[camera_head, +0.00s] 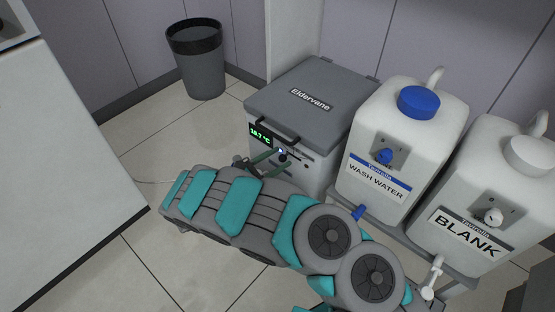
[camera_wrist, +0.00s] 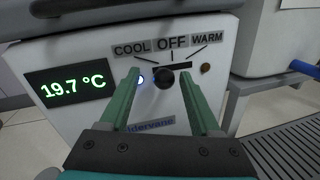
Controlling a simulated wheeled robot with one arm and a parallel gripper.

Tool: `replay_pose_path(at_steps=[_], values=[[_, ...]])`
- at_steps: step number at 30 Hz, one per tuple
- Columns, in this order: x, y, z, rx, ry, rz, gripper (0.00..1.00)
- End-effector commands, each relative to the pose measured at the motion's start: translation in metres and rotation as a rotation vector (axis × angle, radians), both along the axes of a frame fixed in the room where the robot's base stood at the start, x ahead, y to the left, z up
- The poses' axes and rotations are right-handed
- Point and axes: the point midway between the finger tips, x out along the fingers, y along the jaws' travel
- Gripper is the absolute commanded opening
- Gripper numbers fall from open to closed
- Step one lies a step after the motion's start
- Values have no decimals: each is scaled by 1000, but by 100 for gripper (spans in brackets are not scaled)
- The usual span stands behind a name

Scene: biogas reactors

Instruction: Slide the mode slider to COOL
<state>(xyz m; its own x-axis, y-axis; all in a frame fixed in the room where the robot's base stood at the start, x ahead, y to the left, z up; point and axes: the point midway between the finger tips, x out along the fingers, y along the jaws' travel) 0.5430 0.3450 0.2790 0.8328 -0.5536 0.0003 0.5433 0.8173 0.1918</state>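The grey-lidded box (camera_head: 312,98) has a white front panel, seen close in the wrist view (camera_wrist: 60,60). On it is a slider with a round black knob (camera_wrist: 162,78) under the labels COOL (camera_wrist: 132,49), OFF (camera_wrist: 171,42) and WARM (camera_wrist: 207,38). The knob sits toward the left, COOL side; bare slot shows to its right. A bluish-white lamp (camera_wrist: 140,80) glows left of the knob. The amber lamp (camera_wrist: 207,69) at right looks dark. My gripper (camera_wrist: 159,76) is open, its green fingers on either side of the knob. I cannot tell whether either touches it.
The green display (camera_wrist: 73,88) reads 19.7 °C. White WASH WATER (camera_head: 398,140) and BLANK (camera_head: 478,200) containers stand on a rack right of the box. A dark bin (camera_head: 198,65) stands behind left.

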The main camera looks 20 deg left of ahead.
Motion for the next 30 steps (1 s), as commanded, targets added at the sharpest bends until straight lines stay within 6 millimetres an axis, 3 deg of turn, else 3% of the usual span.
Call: replay_pose_path(at_steps=[8, 21, 30], values=[[-6, 4, 0, 0, 0, -1, 64], [-58, 39, -1, 0, 1, 1, 64], [-65, 44, -1, 0, 1, 0, 64]])
